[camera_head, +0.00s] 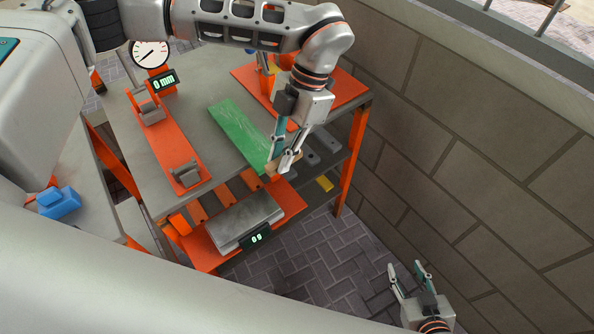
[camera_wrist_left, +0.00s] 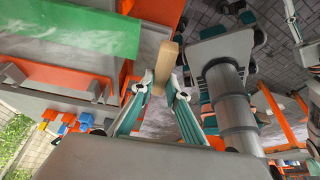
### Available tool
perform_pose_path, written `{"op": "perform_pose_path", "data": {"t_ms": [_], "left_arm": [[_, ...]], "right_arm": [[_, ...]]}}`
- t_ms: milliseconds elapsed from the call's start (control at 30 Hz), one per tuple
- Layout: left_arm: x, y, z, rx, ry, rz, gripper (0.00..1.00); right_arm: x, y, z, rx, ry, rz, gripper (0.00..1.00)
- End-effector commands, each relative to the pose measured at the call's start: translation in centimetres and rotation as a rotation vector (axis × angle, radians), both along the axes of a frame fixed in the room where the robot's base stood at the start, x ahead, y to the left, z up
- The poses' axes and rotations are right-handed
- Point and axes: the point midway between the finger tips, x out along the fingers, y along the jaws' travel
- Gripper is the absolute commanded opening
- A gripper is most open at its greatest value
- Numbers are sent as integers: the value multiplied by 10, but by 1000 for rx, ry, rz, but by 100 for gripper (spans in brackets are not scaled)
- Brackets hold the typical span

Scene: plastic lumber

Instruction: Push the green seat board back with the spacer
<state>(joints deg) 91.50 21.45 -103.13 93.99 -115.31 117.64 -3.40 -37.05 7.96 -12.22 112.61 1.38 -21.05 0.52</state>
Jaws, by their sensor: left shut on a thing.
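The green seat board (camera_head: 238,134) lies flat on the grey table (camera_head: 217,167), its near end by my left gripper. It also shows at the upper left of the left wrist view (camera_wrist_left: 80,35). My left gripper (camera_head: 279,163) is shut on the spacer, a short tan wooden block (camera_wrist_left: 165,66). The spacer is at the near end of the board, close to the table's front edge; I cannot tell if they touch. In the head view the fingers partly hide the spacer (camera_head: 271,171). My right gripper (camera_head: 411,276) is open and empty, low over the paved floor at lower right.
An orange gauge fixture with a dial (camera_head: 150,53) and a "0 mm" display (camera_head: 164,80) stands left of the board. A grey plate on an orange base (camera_head: 246,219) is at the front. A blue object (camera_head: 59,202) sits at far left. A block wall (camera_head: 450,130) borders the right.

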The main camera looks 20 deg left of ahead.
Motion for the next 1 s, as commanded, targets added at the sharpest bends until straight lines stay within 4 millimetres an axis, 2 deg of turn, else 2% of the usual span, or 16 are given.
{"op": "perform_pose_path", "data": {"t_ms": [33,200,400,600,800,1000], "left_arm": [[-3,-3,-2,-3,5,126,0],[-12,-15,-3,-3,5,519,0],[-22,-27,-3,0,4,932,0],[-30,-37,-2,1,1,1275,0],[-33,-42,0,3,-4,1473,0],[-34,-43,0,5,-4,1526,0]], "right_arm": [[0,0,0,0,0,0,40],[0,0,0,0,1,0,40],[-1,0,-2,-2,5,-1,40],[-2,-1,-2,-2,7,0,40],[-2,-1,-2,-2,8,0,40],[-2,-1,-2,-2,7,-1,40]]}}
